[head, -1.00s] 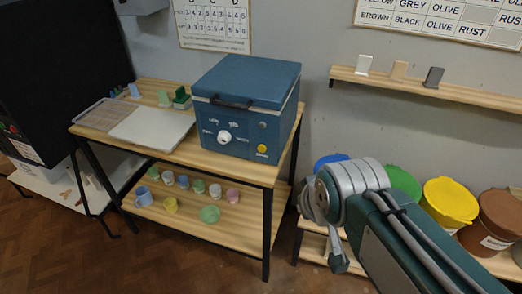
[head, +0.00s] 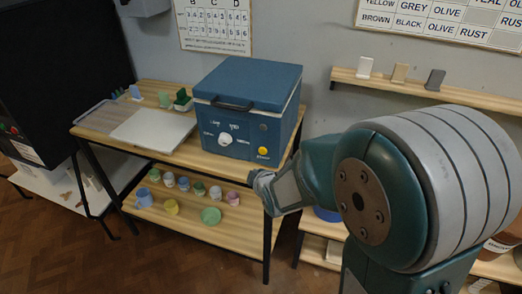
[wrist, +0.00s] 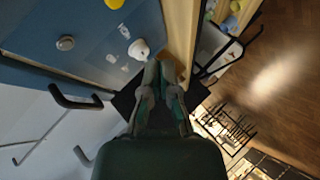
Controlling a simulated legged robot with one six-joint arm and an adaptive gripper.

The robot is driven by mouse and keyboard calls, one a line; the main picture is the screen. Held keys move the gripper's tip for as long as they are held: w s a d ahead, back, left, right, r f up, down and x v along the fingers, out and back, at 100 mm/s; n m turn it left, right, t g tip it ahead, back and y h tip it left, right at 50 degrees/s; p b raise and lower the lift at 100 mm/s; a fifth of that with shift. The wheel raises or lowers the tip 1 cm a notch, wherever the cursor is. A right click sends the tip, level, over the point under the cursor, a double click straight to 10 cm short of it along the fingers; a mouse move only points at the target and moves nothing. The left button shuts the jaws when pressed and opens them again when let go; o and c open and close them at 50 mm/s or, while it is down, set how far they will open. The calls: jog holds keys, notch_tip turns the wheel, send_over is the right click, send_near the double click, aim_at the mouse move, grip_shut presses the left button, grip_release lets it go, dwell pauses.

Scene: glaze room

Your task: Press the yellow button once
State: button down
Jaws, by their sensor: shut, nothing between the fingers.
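The yellow button (head: 263,151) is a small round button low on the right of the blue box's front panel. It also shows at the top edge of the wrist view (wrist: 114,3). The blue box (head: 245,100) is a lidded unit with a dark handle, standing on a wooden table. My gripper (wrist: 161,72) is shut and empty, its fingertips pointing toward the box and table edge. In the head view the end of my arm is in front of the table's right front corner, below and apart from the button.
A white knob (head: 224,139) and a grey button (head: 262,127) sit on the same panel. A pale board (head: 153,130) lies left of the box. Several small cups stand on the lower shelf (head: 222,222). A wall shelf (head: 435,92) holds three tiles.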

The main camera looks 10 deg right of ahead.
aim_at(263, 151)
jog(key=f+n, duration=0.1)
jog(key=w+a+f+n, duration=0.1)
jog(key=w+f+n+t, duration=0.1)
jog(key=f, duration=0.1)
jog(key=shift+a+y, duration=0.3)
jog(key=shift+a, duration=0.1)
jog(key=shift+r, duration=0.1)
jog(key=shift+w+d, duration=0.75)
jog(key=shift+w, duration=0.5)
jog(key=shift+w+d, duration=0.75)
jog(key=shift+w, duration=0.55)
jog(key=shift+w+d, duration=0.75)
jog(key=shift+w, duration=0.5)
jog(key=shift+w, duration=0.1)
jog(key=shift+w+d, duration=0.2)
jog(key=shift+d, duration=0.05)
jog(key=shift+w+d, duration=0.2)
jog(key=shift+w, duration=0.2)
jog(key=shift+s, duration=0.1)
jog(key=shift+s+a, duration=0.4)
jog(key=shift+s, duration=0.25)
